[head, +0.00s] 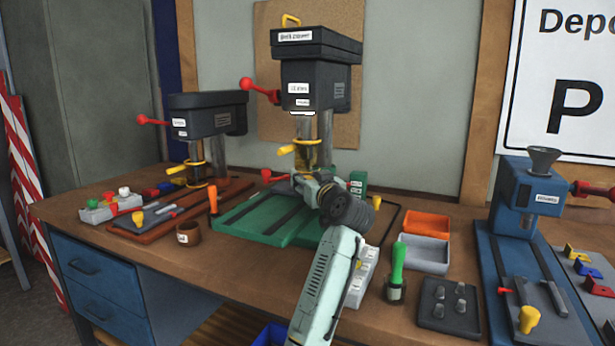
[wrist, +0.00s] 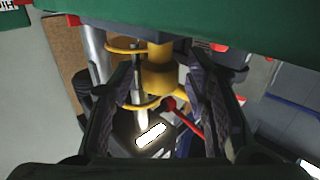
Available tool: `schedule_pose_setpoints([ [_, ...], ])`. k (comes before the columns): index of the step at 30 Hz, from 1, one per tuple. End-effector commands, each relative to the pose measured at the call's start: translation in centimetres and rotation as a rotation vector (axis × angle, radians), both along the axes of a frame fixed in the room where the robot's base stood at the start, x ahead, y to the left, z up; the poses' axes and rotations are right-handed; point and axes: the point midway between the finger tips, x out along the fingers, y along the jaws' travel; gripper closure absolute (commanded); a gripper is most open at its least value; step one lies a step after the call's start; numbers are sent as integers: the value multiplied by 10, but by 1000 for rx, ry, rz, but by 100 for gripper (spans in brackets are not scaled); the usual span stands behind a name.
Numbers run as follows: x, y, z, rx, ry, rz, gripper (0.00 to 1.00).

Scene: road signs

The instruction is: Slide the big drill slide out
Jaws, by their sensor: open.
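The big drill (head: 317,80) stands at the back middle of the bench, with a dark head, a grey column and a yellow chuck part (head: 306,153). Its green base (head: 240,217) has dark grooves, and a green block (head: 357,181) shows at the right. I cannot tell which green part is the slide. My gripper (head: 300,181) is low in front of the column, over the base. In the wrist view my gripper (wrist: 163,75) is open, with yellow drill parts (wrist: 160,72) seen between the fingers. A green surface (wrist: 190,22) fills the top, close to the fingertips; contact is unclear.
A smaller drill (head: 208,115) stands left on a brown base. A blue drill (head: 530,190) stands right. An orange tray (head: 427,222), a grey tray (head: 424,252), a green-handled tool (head: 397,268) and a dark peg tray (head: 449,306) lie right of my arm. A brown cup (head: 188,233) stands left.

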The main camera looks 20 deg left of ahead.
Motion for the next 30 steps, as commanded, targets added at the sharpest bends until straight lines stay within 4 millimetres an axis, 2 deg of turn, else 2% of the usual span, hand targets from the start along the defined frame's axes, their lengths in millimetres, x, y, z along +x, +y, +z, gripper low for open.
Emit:
schedule_pose_setpoints([
  [5, 0, 0, 0, 0, 0, 0, 56],
  [24, 0, 0, 0, 0, 0, 0, 99],
  [30, 0, 0, 0, 0, 0, 0, 100],
])
